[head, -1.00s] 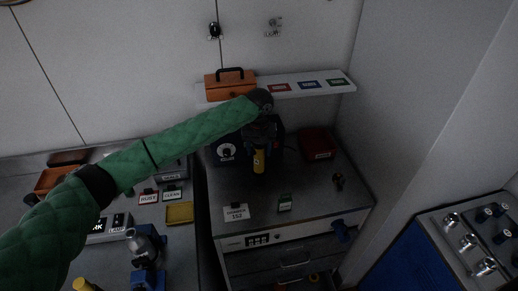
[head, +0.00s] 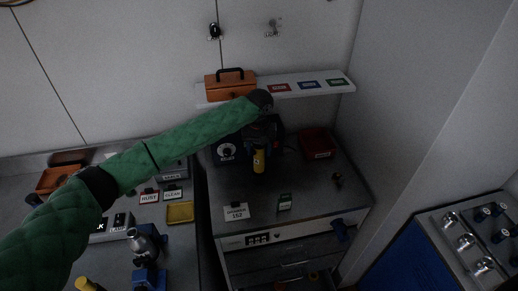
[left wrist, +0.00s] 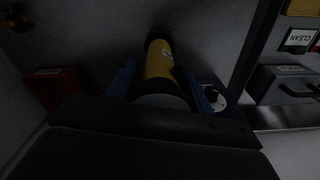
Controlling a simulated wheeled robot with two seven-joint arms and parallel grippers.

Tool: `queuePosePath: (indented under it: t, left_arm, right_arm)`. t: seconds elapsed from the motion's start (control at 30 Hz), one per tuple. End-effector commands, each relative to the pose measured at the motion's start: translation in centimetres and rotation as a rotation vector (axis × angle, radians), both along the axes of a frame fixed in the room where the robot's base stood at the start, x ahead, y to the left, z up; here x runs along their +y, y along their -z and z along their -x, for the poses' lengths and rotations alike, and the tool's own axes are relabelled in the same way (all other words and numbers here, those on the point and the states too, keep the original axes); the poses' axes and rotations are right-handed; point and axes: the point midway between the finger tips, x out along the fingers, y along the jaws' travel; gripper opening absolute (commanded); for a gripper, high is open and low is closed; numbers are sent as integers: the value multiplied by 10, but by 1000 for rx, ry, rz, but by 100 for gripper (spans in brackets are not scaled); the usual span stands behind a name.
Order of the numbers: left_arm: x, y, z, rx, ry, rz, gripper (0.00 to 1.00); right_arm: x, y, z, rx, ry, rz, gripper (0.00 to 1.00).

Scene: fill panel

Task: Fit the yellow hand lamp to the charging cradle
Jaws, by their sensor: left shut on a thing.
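The yellow hand lamp (head: 259,161) is held by my left gripper (head: 260,144) over the back of the grey bench. Its yellow body points down in the head view. In the left wrist view the lamp (left wrist: 158,66) lies between the two blue fingers of my left gripper (left wrist: 160,88), which is shut on it. A dark blue unit with a white dial (head: 226,151) stands just left of the lamp. It shows partly in the left wrist view (left wrist: 212,96). I cannot make out the charging cradle clearly; the gripper and arm cover the area behind the lamp. My right gripper is not in view.
A red box (head: 318,144) stands right of the lamp on the bench. A shelf (head: 311,88) with an orange toolbox (head: 230,86) runs above, close to my arm. The bench middle is clear.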

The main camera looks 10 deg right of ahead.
Motion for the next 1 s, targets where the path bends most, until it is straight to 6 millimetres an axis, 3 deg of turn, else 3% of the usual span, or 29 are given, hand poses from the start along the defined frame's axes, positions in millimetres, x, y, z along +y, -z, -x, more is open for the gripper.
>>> queuePosePath:
  t: [1.0]
  left_arm:
    - [0,0,0,-1,0,0,21]
  right_arm:
    - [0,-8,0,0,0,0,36]
